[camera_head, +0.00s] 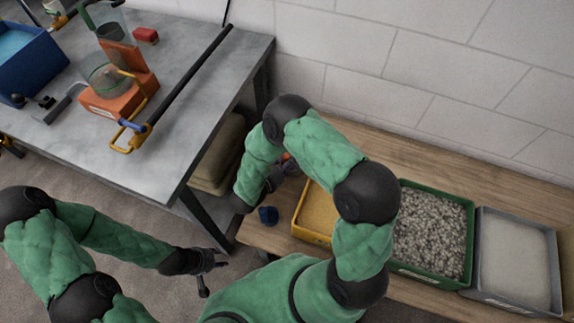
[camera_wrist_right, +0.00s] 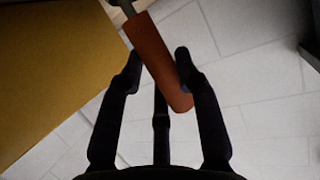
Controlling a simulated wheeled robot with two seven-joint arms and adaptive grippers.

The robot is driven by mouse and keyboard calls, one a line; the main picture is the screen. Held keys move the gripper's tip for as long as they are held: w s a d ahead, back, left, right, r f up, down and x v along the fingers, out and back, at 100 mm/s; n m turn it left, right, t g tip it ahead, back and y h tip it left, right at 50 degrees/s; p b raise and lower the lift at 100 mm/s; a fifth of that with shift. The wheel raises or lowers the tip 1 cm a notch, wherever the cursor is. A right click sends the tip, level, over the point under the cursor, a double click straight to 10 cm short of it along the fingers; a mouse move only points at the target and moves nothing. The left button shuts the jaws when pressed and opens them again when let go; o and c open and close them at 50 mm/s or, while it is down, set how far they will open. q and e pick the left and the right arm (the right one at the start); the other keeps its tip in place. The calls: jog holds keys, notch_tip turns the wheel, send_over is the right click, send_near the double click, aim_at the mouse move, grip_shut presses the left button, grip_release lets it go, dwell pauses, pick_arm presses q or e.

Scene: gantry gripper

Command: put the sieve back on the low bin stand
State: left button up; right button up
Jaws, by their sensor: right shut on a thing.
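My right gripper (camera_wrist_right: 157,72) is shut on a red-brown handle (camera_wrist_right: 160,60), seen in the right wrist view with a grey metal part at its upper end. I take this to be the sieve's handle; the sieve's head is not in clear view. In the head view a small orange bit (camera_head: 287,156) shows near the right gripper (camera_head: 279,173), mostly hidden by my arm. The low bin stand (camera_head: 470,170) is the wooden bench along the wall. My left gripper (camera_head: 213,276) is open and empty, above the floor left of the stand.
A grey table (camera_head: 190,110) at left holds an orange block, a glass vessel and a blue tub.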

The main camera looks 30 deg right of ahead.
jog(key=shift+f, duration=0.15)
jog(key=o, duration=1)
jog(key=shift+p+v, duration=2.65)
jog(key=shift+v, duration=3.4)
